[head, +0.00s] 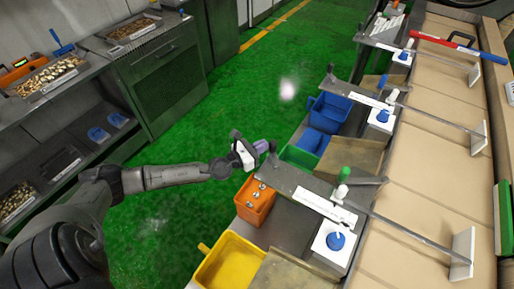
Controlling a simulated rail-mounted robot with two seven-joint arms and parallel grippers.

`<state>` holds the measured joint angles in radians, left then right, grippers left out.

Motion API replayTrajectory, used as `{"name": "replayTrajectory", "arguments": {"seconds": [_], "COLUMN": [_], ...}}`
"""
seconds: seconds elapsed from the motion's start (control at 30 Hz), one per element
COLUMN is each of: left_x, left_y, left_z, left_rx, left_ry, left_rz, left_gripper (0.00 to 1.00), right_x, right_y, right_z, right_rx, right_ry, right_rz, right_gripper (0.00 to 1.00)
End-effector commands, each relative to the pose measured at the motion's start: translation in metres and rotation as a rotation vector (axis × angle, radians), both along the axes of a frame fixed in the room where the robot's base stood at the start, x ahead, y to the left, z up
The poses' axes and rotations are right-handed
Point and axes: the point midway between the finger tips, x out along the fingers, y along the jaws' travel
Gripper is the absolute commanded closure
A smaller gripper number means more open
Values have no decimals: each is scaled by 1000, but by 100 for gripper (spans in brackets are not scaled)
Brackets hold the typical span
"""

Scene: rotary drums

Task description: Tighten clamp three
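Several clamp stations line the bench on the right. Each has a blue round knob on a white block: a near one (335,241), a middle one (382,116) and a far one (403,56). Their labels are too small to read, so I cannot tell which is clamp three. A green-topped handle (343,174) stands upright by the near station. My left gripper (258,150) is left of the near station, above the floor beside the bins, apart from every knob. A purple part shows at it; I cannot tell whether it is held. My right gripper is not in view.
An orange bin (256,200), a yellow bin (228,264), a green bin (299,157) and a blue bin (330,108) stand along the bench. Long metal bars cross the tan surface (425,165). A red tool (440,42) lies at the far end. The green floor is clear.

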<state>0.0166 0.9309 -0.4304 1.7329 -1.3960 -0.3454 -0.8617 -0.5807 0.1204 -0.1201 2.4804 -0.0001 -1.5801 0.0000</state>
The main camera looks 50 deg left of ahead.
Motion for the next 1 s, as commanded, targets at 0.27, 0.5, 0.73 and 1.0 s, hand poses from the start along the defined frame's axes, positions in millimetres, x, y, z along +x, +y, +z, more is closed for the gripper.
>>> {"name": "replayTrajectory", "arguments": {"seconds": [0.27, 0.5, 0.73, 1.0], "left_x": [-25, -65, -99, -126], "left_y": [3, 9, 13, 17], "left_z": [-4, -4, -3, -1], "left_rx": [2, 3, 3, 2], "left_ry": [7, 8, 8, 6], "left_rz": [-1, -1, 0, 0], "left_gripper": [100, 100, 100, 100], "right_x": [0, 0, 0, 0], "right_y": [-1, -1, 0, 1], "right_z": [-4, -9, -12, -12], "right_rx": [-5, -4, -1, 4], "right_ry": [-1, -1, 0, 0], "right_rz": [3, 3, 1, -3], "right_gripper": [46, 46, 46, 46]}}
